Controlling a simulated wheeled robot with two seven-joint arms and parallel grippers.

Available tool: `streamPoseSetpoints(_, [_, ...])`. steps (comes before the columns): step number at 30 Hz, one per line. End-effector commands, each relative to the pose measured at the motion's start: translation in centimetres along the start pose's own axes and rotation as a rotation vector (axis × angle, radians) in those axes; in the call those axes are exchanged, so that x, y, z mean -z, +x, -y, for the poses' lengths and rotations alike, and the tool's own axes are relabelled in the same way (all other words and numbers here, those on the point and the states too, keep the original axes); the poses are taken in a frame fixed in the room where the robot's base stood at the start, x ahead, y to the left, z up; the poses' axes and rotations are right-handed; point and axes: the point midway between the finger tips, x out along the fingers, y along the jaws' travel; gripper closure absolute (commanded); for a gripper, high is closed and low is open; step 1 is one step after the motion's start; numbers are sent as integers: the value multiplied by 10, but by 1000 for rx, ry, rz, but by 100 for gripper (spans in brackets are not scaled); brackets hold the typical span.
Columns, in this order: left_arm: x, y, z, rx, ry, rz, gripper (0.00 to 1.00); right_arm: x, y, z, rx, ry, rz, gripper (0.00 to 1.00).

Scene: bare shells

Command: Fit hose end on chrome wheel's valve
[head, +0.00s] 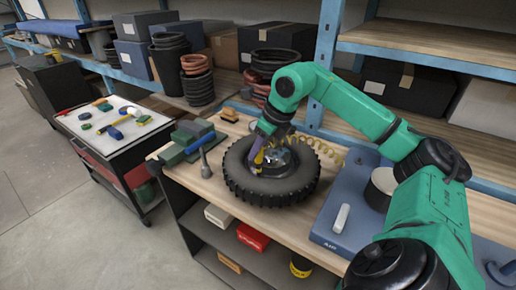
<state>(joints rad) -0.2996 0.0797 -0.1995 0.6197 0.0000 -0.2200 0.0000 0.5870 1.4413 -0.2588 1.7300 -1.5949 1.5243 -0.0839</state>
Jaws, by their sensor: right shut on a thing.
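A black knobby tyre (244,187) lies flat on the wooden workbench, with the chrome wheel (284,163) showing in its middle. My right gripper (261,150) points down over the left part of the wheel's centre. It is shut on a small yellow piece (259,158), which looks like the hose end. A coiled yellow hose (322,146) runs behind the tyre to the right. The valve is hidden or too small to make out, so I cannot tell whether the hose end touches it. My left gripper is not in view.
Green and blue boxes (187,139) and a grey tool (205,163) stand left of the tyre. A blue-grey base plate (325,222) with a white block lies to the right. Shelves with boxes and stacked tyres (198,85) stand behind. A tool cart (112,140) is at left.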

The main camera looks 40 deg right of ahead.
Motion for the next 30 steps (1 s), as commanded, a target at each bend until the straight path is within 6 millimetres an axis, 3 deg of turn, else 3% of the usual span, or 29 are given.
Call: streamPoseSetpoints(30, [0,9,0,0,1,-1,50,4,10,0,0,0,1,100])
